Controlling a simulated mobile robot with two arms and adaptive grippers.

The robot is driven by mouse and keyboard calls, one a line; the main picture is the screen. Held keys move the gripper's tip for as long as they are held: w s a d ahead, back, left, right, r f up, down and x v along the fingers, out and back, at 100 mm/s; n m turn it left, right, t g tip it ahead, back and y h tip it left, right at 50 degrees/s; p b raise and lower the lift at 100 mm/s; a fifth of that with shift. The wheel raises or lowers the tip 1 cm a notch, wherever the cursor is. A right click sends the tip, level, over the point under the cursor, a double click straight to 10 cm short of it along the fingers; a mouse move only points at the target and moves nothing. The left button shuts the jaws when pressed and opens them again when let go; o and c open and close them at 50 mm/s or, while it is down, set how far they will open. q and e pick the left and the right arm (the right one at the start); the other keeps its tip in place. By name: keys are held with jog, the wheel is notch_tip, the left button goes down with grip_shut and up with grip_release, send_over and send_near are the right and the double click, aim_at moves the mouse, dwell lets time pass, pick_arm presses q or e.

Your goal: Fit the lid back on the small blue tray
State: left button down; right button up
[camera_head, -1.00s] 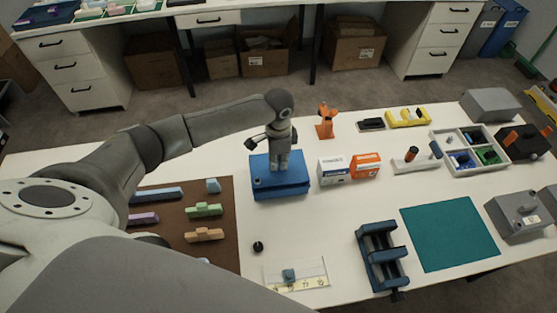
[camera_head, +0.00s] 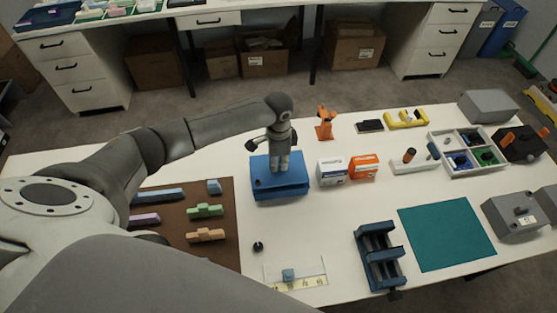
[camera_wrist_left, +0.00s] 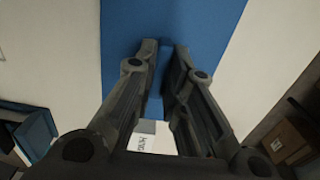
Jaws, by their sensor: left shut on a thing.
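The small blue tray (camera_head: 283,190) stands on the white table, right of the brown mat. Its blue lid (camera_head: 296,168) lies over its top; I cannot tell whether it is fully seated all round. My left gripper (camera_head: 279,170) points down over the lid from above. In the left wrist view the gripper (camera_wrist_left: 166,44) is shut on a narrow blue grip of the lid, and the flat blue lid (camera_wrist_left: 195,22) spreads behind the fingertips. The fingers partly hide the grip. My right gripper is not in view.
White and orange boxes (camera_head: 363,167) stand close right of the tray. An orange stand (camera_head: 324,125) is behind. The brown mat (camera_head: 222,225) with several coloured blocks lies left. A blue vise (camera_head: 379,255) and a teal mat (camera_head: 445,233) are at front right. Table in front of the tray is mostly clear.

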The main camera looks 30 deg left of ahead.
pick_arm(q)
jog(key=shift+f, duration=0.1)
dwell(0.6)
jog(key=shift+f+b, duration=0.6)
jog(key=shift+f, duration=0.55)
jog(key=c, duration=1.4)
grip_release()
notch_tip(320, 180, up, 12)
jog(key=shift+r, duration=0.1)
jog(key=shift+s+d, duration=0.1)
